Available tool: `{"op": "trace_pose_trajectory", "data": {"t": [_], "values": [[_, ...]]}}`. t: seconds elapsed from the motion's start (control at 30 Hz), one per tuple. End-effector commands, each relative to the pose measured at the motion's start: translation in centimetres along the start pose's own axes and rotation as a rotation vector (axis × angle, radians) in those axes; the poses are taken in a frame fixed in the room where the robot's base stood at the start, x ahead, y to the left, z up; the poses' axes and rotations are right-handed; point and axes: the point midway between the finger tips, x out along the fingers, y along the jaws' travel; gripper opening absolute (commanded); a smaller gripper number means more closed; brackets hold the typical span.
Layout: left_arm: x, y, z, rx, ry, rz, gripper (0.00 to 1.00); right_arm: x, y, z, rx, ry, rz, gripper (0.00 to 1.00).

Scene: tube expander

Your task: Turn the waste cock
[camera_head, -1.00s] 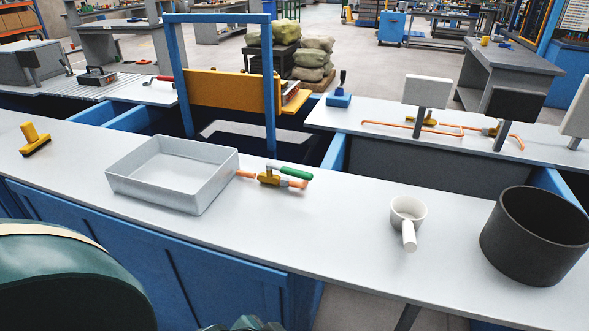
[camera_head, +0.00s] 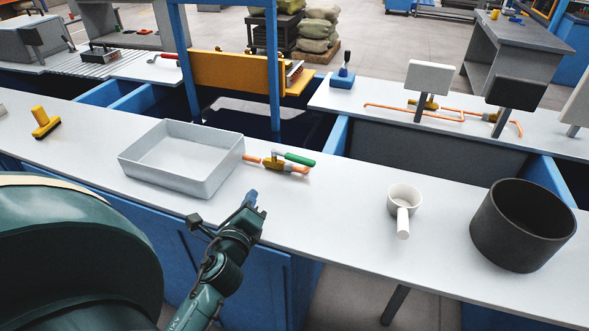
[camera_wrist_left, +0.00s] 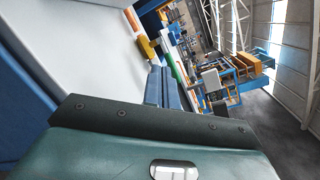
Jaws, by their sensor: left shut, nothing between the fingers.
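The waste cock (camera_head: 279,163) is a brass valve on a copper pipe, with a green-sleeved lever (camera_head: 296,157). It lies on the white counter just right of the grey tray (camera_head: 216,175). The brass body shows in the left wrist view (camera_wrist_left: 147,47), with the green lever (camera_wrist_left: 178,74) beyond the fingers. My left gripper (camera_head: 250,199) is at the counter's front edge, nearer me than the cock and apart from it. Its blue fingers (camera_wrist_left: 162,88) are shut and empty. My right gripper is not in view.
A white handled cup (camera_head: 404,200) and a black pot (camera_head: 522,226) stand to the right on the counter. A yellow-handled brush (camera_head: 44,122) lies at the left. The counter between the cock and the cup is clear. A blue frame (camera_head: 277,75) stands behind.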

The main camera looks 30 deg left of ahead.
Motion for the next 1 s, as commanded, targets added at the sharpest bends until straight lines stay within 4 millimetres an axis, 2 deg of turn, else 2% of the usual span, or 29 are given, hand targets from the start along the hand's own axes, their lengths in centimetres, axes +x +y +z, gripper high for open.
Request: {"op": "trace_pose_trajectory", "data": {"t": [0.03, 0.1, 0.2, 0.3, 0.47, 0.57, 1.0], "values": [[0.6, -0.2, -0.3, 0.172, 0.003, -0.064, 0.00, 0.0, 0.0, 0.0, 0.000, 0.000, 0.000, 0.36], [1.0, -0.6, -1.1, 0.405, 0.014, -0.151, 0.00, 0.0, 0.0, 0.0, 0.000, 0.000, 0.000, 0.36], [1.2, -0.8, -2.5, 0.656, 0.034, -0.246, 0.00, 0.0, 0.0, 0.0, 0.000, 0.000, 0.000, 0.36], [1.2, -0.7, -3.6, 0.802, 0.050, -0.305, 0.00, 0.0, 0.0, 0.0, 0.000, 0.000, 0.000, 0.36], [1.8, -1.0, -4.2, 0.869, 0.057, -0.336, 0.00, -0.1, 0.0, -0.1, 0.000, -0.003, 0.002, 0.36], [3.0, -1.4, -4.3, 0.868, 0.056, -0.337, 0.00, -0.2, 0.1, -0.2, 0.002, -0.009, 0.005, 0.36], [11.6, -3.8, -6.0, 0.863, 0.055, -0.334, 0.00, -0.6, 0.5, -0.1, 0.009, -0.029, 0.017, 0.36]]}}
